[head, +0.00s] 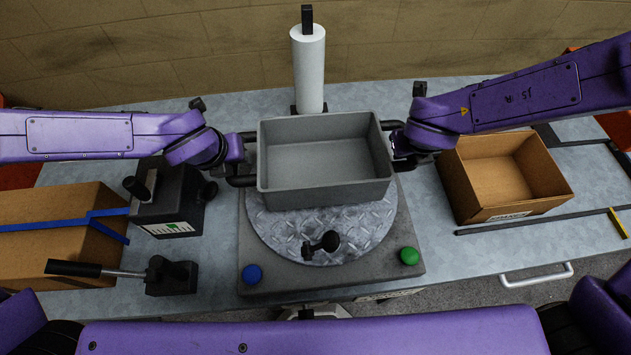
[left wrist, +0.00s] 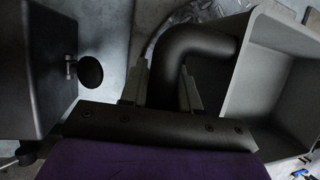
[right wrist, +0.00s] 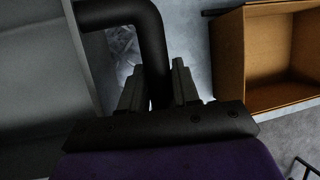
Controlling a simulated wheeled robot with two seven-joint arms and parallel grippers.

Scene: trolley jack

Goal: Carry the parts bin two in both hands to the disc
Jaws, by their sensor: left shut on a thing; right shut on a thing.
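The grey parts bin (head: 325,193) is open-topped and empty, with a dark handle on each side. In the head view it covers the back part of the round metal disc (head: 290,240); I cannot tell whether it touches it. My left gripper (head: 240,165) is shut on the bin's left handle, and its fingers sit on either side of that handle (left wrist: 178,62) in the left wrist view. My right gripper (head: 398,150) is shut on the right handle (right wrist: 150,45), as the right wrist view shows. The bin looks roughly level.
A white roll (head: 309,70) stands behind. An open cardboard box (head: 515,210) is right; a black device (head: 170,205) and closed carton (head: 60,235) are left.

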